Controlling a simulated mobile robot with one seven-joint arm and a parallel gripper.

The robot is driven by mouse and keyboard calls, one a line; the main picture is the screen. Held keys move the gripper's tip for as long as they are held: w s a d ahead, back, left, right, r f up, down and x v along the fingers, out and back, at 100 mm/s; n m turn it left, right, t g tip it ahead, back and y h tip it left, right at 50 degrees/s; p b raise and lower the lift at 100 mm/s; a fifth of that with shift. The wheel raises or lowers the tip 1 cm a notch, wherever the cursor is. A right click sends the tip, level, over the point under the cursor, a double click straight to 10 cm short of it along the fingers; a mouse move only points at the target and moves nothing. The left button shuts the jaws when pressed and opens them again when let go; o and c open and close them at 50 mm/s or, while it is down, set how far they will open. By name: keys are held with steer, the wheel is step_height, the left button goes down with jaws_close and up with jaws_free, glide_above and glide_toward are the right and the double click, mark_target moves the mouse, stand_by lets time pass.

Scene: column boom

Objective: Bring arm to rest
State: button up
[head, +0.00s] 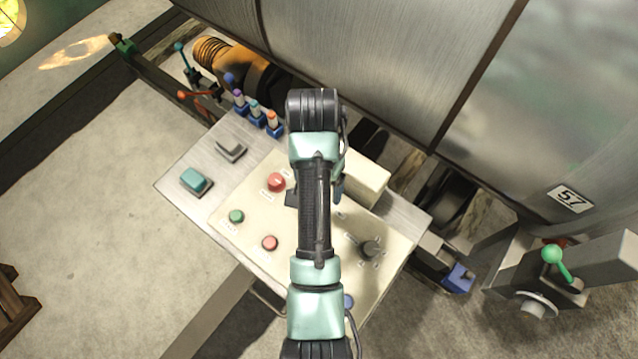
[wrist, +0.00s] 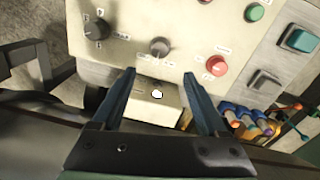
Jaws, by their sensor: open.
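My arm (head: 314,205) reaches from the bottom edge up across the cream control panel (head: 225,256) in the head view. In the wrist view my gripper (wrist: 159,73) has its two blue fingers spread wide with nothing held between them. A pale box (wrist: 145,104) with a white mark shows between and beyond the fingers. A grey knob (wrist: 160,48) lies just past the fingertips, and a red button (wrist: 216,65) is right of them. In the head view the arm hides most of the gripper and part of the panel. I cannot tell whether the fingers touch anything.
The panel holds a green button (head: 236,216) and a black knob (head: 370,248). A teal switch (head: 195,181) sits at its left. A large metal drum (head: 375,60) stands behind. A green-balled lever (head: 552,254) is at right. The floor (head: 90,190) at left is mostly clear.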

steer(key=shift+r, duration=0.3)
stand_by(0.4)
steer(key=w+r+n+t+b, duration=0.1)
steer(key=w+r+t, duration=0.4)
steer(key=r, duration=0.5)
steer(key=w+r+n+t+b, duration=0.1)
steer(key=w+r+t, duration=0.4)
steer(key=r, duration=0.5)
steer(key=w+r+n+t+b, duration=0.1)
steer(key=w+r+t, duration=0.4)
steer(key=r, duration=0.5)
steer(key=s+r+n+t, duration=0.1)
steer(key=s+r+t, duration=0.5)
steer(key=r, duration=0.8)
steer(key=s+r+n+t+b, duration=0.1)
steer(key=s+r+t, duration=0.5)
steer(key=s+r, duration=0.5)
step_height(320, 180, up, 3)
steer(key=shift+d+f+t+b, duration=0.1)
steer(key=shift+d+t+b, duration=0.2)
steer(key=shift+d, duration=0.05)
